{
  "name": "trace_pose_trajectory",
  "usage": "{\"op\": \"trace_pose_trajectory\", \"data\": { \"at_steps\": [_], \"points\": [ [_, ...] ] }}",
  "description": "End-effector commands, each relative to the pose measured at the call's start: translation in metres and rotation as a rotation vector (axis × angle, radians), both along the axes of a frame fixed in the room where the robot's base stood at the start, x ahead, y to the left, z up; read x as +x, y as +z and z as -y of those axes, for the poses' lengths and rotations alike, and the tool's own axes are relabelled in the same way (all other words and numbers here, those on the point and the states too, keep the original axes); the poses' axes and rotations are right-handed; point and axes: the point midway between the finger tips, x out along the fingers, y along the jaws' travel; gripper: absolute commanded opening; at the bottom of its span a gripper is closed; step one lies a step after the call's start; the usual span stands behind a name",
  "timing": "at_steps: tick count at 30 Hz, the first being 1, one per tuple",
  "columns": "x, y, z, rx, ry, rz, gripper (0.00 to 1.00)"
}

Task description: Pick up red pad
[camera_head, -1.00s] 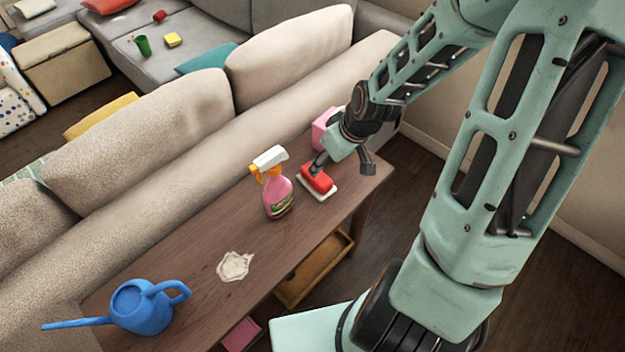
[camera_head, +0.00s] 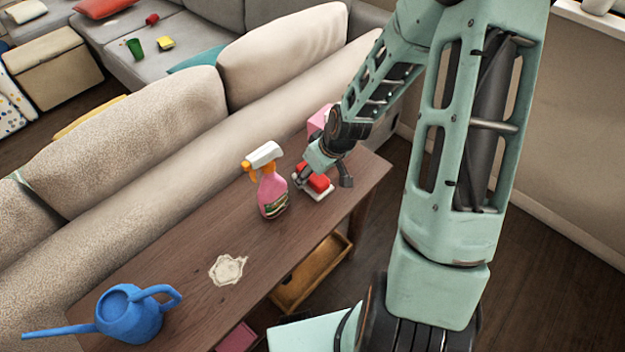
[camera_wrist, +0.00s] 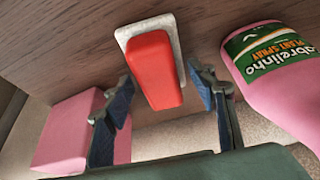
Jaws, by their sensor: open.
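The red pad (camera_head: 318,182) has a red block-like handle on a white base and lies on the wooden table. It also shows in the wrist view (camera_wrist: 154,70), with its white base behind the red part. My gripper (camera_head: 324,181) is over the pad, and its fingers partly hide it in the head view. In the wrist view my gripper (camera_wrist: 163,100) is open, with one dark blue finger on each side of the red handle. Gaps show between the handle and both fingers.
A pink spray bottle (camera_head: 272,190) stands close to the left of the pad. A pink box (camera_head: 319,120) is behind my gripper. A pale stain (camera_head: 227,269) and a blue watering can (camera_head: 128,312) are farther left on the table (camera_head: 190,255). A sofa (camera_head: 130,150) runs along the back edge.

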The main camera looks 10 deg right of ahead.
Motion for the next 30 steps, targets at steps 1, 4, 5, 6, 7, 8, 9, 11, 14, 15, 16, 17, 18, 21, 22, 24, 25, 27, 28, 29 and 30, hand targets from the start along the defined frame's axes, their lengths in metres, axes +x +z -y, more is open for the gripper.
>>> {"op": "trace_pose_trajectory", "data": {
  "at_steps": [1,4,5,6,7,8,9,11,14,15,16,17,18,21,22,24,25,27,28,29,30],
  "points": [
    [0.0003,-0.0001,0.0001,-0.001,0.000,0.000,0.52],
    [0.0002,0.0003,0.0002,-0.001,0.000,0.000,0.52],
    [0.0002,0.0004,0.0002,-0.001,0.000,0.000,0.52],
    [0.0001,0.0003,0.0003,-0.001,0.000,0.000,0.52],
    [0.0001,0.0003,0.0003,0.000,0.000,0.000,0.52],
    [0.0000,0.0002,0.0002,0.000,0.000,0.000,0.52],
    [0.0000,0.0000,0.0002,0.000,0.000,0.000,0.52],
    [-0.0001,-0.0006,0.0003,0.000,0.000,0.000,0.52],
    [-0.0001,-0.0020,0.0003,0.000,-0.001,0.000,0.52],
    [-0.0001,-0.0027,0.0003,0.000,-0.001,0.000,0.52],
    [-0.0001,-0.0031,0.0003,0.000,-0.001,0.000,0.52],
    [-0.0001,-0.0037,0.0003,0.000,0.000,0.000,0.52],
    [-0.0001,-0.0042,0.0003,0.000,0.000,0.000,0.52],
    [-0.0001,-0.0049,0.0003,0.000,0.000,0.000,0.52],
    [-0.0001,-0.0050,0.0003,0.000,0.000,0.000,0.52],
    [-0.0001,-0.0047,0.0003,0.000,0.000,0.000,0.52],
    [-0.0001,-0.0047,0.0003,0.000,0.000,0.000,0.52],
    [-0.0001,-0.0046,0.0003,0.000,0.000,0.000,0.52],
    [-0.0001,-0.0046,0.0003,0.000,0.000,0.000,0.52],
    [-0.0001,-0.0046,0.0003,0.000,0.000,0.000,0.51],
    [-0.0001,-0.0046,0.0003,0.000,0.000,0.000,0.47]
  ]
}}
